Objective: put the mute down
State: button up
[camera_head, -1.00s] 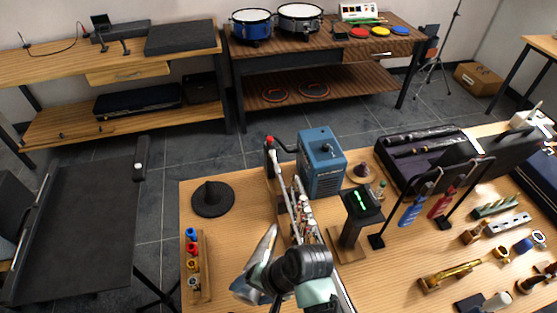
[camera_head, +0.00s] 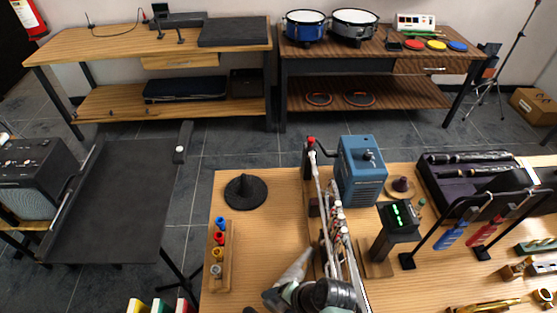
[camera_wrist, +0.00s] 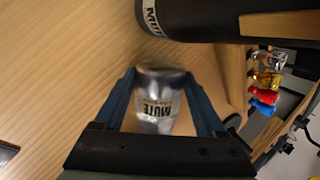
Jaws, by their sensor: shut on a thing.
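A silver mute (camera_wrist: 160,100) with a dark "MUTE" label sits between the two dark blue fingers of my gripper (camera_wrist: 160,76) in the wrist view. The fingers are shut on its sides. Light wood tabletop shows around it; I cannot tell whether the mute touches the wood. A second, black thing (camera_wrist: 200,20), also lettered "MUTE", lies across the top of the wrist view close to the held one. In the head view my arm is at the bottom middle and hides most of the grip.
A black disc with a peg (camera_head: 245,192) and a rack (camera_head: 219,262) of coloured valves stand on the table's left. A metal rail assembly (camera_head: 328,215) and a blue box (camera_head: 361,172) are to the right. Bare wood (camera_head: 275,225) lies between disc and rail.

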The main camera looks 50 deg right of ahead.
jog(key=o, duration=1)
jog(key=p+v, duration=0.1)
jog(key=v, duration=1.1)
jog(key=shift+r, duration=0.1)
